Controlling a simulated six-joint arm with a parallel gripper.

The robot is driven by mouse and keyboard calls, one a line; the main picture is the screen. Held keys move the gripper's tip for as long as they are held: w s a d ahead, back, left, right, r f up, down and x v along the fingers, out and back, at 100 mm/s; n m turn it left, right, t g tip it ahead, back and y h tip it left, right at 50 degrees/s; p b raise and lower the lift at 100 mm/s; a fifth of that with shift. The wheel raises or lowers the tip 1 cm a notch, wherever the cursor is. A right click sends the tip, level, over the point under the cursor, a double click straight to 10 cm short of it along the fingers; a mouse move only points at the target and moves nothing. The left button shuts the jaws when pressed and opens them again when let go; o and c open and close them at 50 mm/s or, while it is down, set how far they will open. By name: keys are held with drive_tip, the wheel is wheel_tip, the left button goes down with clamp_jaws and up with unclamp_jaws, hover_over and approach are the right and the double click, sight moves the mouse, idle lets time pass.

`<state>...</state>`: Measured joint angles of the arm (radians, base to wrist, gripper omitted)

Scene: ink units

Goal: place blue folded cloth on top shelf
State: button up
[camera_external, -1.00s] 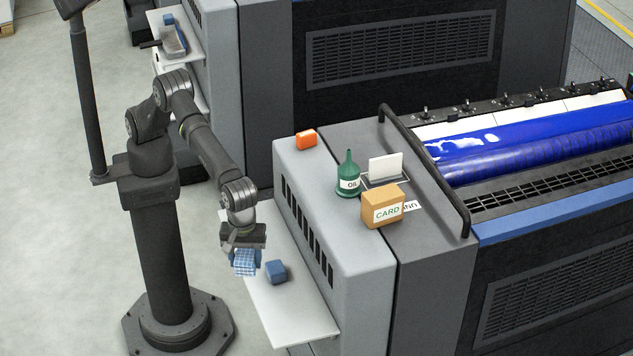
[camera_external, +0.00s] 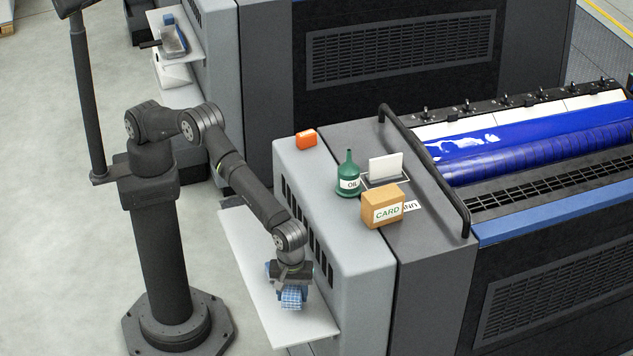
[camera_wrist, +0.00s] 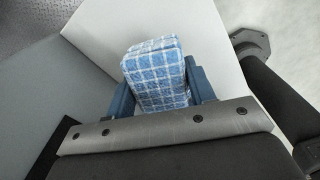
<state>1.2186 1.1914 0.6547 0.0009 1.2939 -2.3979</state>
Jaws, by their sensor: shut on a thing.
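My gripper (camera_external: 291,285) is shut on a blue folded cloth (camera_external: 292,297) with white checks. In the external view it is over the right part of the white shelf (camera_external: 262,290) on the near machine's left side. In the wrist view the cloth (camera_wrist: 155,75) sits between the two blue fingers, with the white shelf surface (camera_wrist: 205,35) behind it. I cannot tell whether the cloth touches the shelf. A small dark blue block seen on this shelf earlier is not clearly visible now; my gripper covers that area.
The near machine's grey wall (camera_external: 355,285) stands close to the right of my gripper. The shelf's left part is clear.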

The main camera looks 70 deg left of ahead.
sight(293, 304)
drive_tip(key=shift+f, duration=2)
drive_tip(key=shift+f, duration=0.1)
drive_tip(key=o, duration=1)
drive_tip(key=shift+f, duration=0.1)
drive_tip(key=shift+c, duration=0.2)
wheel_tip(293, 304, up, 12)
drive_tip(key=shift+r, duration=0.2)
drive_tip(key=shift+f, duration=0.1)
wheel_tip(293, 304, down, 13)
drive_tip(key=shift+r, duration=2.35)
